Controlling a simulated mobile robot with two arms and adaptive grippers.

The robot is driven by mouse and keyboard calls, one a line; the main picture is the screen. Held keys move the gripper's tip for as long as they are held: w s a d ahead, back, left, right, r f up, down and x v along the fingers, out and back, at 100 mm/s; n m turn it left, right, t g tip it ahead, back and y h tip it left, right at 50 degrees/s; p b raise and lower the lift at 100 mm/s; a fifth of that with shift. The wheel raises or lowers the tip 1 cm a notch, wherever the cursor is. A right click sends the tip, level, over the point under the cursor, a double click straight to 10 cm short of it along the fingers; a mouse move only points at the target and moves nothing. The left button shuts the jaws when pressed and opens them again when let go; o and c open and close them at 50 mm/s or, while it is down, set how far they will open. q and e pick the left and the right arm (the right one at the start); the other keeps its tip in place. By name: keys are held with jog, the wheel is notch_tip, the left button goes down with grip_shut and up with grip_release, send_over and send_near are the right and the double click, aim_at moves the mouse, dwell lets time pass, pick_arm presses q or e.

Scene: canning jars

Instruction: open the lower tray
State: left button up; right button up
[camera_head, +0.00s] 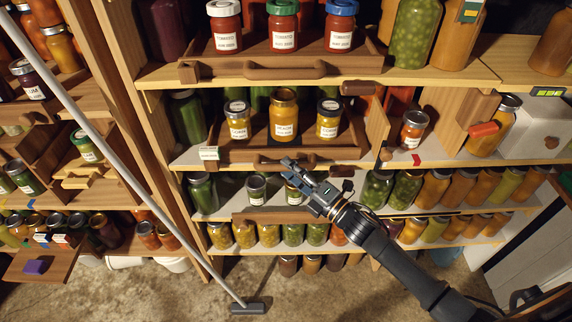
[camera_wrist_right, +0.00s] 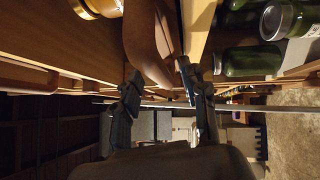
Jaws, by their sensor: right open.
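A wooden tray (camera_head: 217,142) with three labelled jars stands on the middle shelf, below the tray (camera_head: 195,52) of tomato jars. Its dark brown handle (camera_head: 262,161) runs along its front. My right gripper (camera_head: 287,163) is at this handle, coming from the lower right. In the right wrist view the open fingers (camera_wrist_right: 160,88) are on either side of a brown curved bar (camera_wrist_right: 150,45), which looks like the handle. I cannot tell whether they touch it. The tray looks flush with the shelf front. My left gripper is out of view.
A shelf of jars (camera_head: 408,188) lies just below the gripper, with a brown wooden strip (camera_head: 272,216) lower down. A long grey pole (camera_head: 120,170) slants across the left. A wooden upright (camera_head: 130,120) stands left of the tray. The floor (camera_head: 120,295) in front is mostly clear.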

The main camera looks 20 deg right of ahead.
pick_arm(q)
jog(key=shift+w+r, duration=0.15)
pick_arm(e)
jog(key=shift+x, duration=1)
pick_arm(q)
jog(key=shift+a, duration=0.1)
pick_arm(e)
jog(key=shift+f, duration=0.1)
grip_shut()
jog(key=shift+s, duration=0.1)
